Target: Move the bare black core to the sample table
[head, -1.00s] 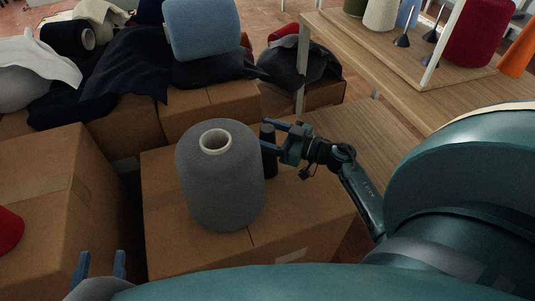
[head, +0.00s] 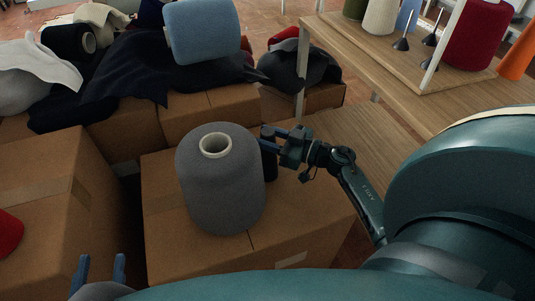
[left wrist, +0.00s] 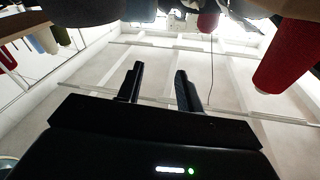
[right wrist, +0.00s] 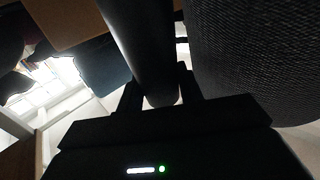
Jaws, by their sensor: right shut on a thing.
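The bare black core (head: 270,167) stands on a cardboard box, just right of a large grey yarn cone that partly hides it. My right gripper (head: 268,140) is shut on the core near its upper end. In the right wrist view the dark core (right wrist: 145,50) runs up between the fingers, close beside the grey cone. My left gripper (head: 101,262) is open and empty at the lower left; its parted fingers also show in the left wrist view (left wrist: 157,75). A wooden table (head: 390,82) stands at the upper right; I cannot tell if it is the sample table.
The grey cone (head: 220,185) stands very close to the core. The wooden table holds a peg board with several cones and has a bare lower shelf (head: 350,130). Boxes with dark cloth and a blue cone (head: 202,30) fill the back left.

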